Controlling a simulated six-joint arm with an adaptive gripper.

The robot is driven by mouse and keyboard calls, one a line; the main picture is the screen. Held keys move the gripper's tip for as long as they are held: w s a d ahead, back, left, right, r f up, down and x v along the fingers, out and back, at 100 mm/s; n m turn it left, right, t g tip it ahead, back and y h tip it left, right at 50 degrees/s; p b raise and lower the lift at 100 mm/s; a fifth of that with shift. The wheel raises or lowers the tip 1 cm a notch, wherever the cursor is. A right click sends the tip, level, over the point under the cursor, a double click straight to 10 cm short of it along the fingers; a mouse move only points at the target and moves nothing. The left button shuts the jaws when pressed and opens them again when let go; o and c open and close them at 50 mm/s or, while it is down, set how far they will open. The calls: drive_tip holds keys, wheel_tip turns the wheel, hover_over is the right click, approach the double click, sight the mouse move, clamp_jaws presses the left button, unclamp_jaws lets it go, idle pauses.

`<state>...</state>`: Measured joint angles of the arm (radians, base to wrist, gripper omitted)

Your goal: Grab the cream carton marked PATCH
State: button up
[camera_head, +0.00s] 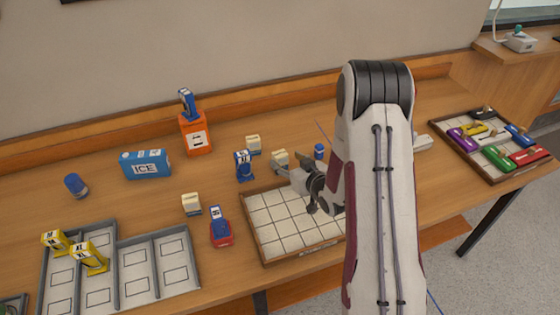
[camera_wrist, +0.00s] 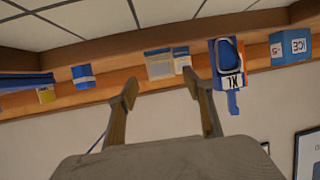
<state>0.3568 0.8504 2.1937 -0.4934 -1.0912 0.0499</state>
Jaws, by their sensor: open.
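Three small cream cartons show in the head view: one at the back (camera_head: 253,144), one beside my gripper (camera_head: 280,158) and one at the front left (camera_head: 191,204). Their marks are too small to read, so I cannot tell which is PATCH. My gripper (camera_head: 296,174) is open near the second carton, partly hidden by my arm. In the wrist view, which looks upside down, a cream carton (camera_wrist: 158,66) lies ahead between the open fingertips (camera_wrist: 160,86), apart from them. Another pale carton (camera_wrist: 182,63) shows just right of it.
A gridded tray (camera_head: 250,229) lies below my gripper. A blue-and-white XL item (camera_head: 243,165), a blue cylinder (camera_head: 319,151) and a blue ICE box (camera_head: 146,164) stand nearby. A grey compartment tray (camera_head: 116,266) is front left; a tray of coloured items (camera_head: 459,143) is right.

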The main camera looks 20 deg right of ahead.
sight(282, 157)
drive_tip(key=shift+w, duration=0.1)
drive_tip(key=shift+a+x, duration=0.25)
drive_tip(key=shift+x, duration=2.25)
drive_tip(key=shift+r, duration=0.15)
drive_tip(key=c, duration=1.2)
